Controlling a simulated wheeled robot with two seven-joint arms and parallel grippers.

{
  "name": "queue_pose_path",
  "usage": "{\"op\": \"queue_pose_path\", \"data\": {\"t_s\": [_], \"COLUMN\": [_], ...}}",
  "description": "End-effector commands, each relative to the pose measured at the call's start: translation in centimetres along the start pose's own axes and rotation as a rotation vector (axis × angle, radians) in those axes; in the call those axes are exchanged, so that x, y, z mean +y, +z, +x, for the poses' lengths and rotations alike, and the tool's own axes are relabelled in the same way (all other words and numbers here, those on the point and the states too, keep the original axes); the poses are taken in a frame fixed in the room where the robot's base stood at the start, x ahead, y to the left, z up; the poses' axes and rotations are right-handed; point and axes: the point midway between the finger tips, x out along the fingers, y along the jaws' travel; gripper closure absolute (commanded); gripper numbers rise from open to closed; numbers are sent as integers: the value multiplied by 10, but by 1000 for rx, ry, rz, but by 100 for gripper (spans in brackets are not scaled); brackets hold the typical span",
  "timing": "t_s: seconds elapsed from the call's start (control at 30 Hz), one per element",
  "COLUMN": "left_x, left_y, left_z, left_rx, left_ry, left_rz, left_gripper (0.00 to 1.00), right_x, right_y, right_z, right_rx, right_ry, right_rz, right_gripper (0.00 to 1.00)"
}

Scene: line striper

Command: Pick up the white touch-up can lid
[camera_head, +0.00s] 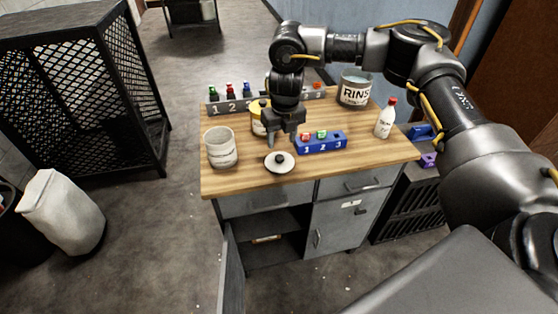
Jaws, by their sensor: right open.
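The white touch-up can lid (273,165) is a small round disc with a black knob (280,159) in its middle. It lies flat near the front edge of the wooden workbench. My right gripper (283,141) points down just above and behind the lid, open and apart from it, with nothing seen between its fingers. A white open can (221,148) stands to the left of the lid. My left gripper does not show.
A blue numbered block (323,146) sits right of the lid. A yellow can (257,127) is partly hidden behind my gripper. A grey numbered rack (222,106), a RINSE bucket (354,93) and a white bottle with red cap (385,122) stand farther back. The bench's front left is clear.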

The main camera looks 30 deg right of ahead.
Motion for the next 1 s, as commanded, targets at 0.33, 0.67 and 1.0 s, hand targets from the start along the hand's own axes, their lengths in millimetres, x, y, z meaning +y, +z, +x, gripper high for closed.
{"op": "queue_pose_path", "data": {"t_s": [0.33, 0.67, 1.0], "left_x": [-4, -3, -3], "left_y": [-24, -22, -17], "left_z": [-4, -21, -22], "left_rx": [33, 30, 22], "left_ry": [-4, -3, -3], "left_rz": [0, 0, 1], "left_gripper": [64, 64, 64], "right_x": [0, 2, 2], "right_y": [0, -3, -3], "right_z": [21, 62, 73], "right_rx": [-1, 1, -1], "right_ry": [-1, -1, -1], "right_rz": [-1, 2, -1], "right_gripper": [49, 49, 49]}}
